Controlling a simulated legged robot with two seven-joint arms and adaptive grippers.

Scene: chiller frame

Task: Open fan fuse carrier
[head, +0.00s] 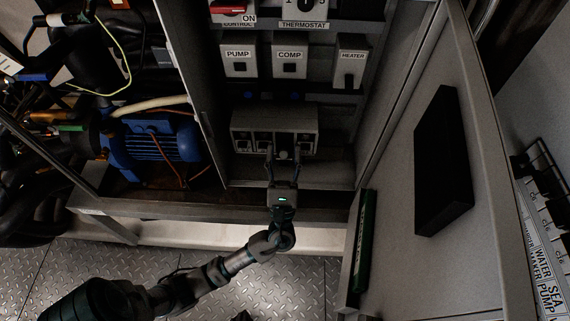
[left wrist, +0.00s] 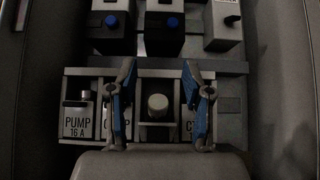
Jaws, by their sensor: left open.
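The fuse block (head: 240,118) sits low in the grey cabinet, with a row of carriers. In the left wrist view the pump carrier (left wrist: 77,120), labelled PUMP 16A, is at the left. Two more labels are partly covered by my fingers. Between them is a middle carrier with a pale round knob (left wrist: 157,105); its label is hidden, so I cannot confirm it is the fan one. The knob looks larger than the pump's, with a dark gap behind, so this carrier seems tilted outward. My left gripper (head: 283,152) is open, its fingers (left wrist: 157,88) either side of the knob, apparently apart from it.
Above the block are PUMP (head: 239,67), COMP (head: 289,68) and HEATER (head: 350,70) switch boxes. The open cabinet door (head: 400,255) with a black box (head: 442,165) bounds the right. A blue motor (head: 165,140) and pipes stand at the left.

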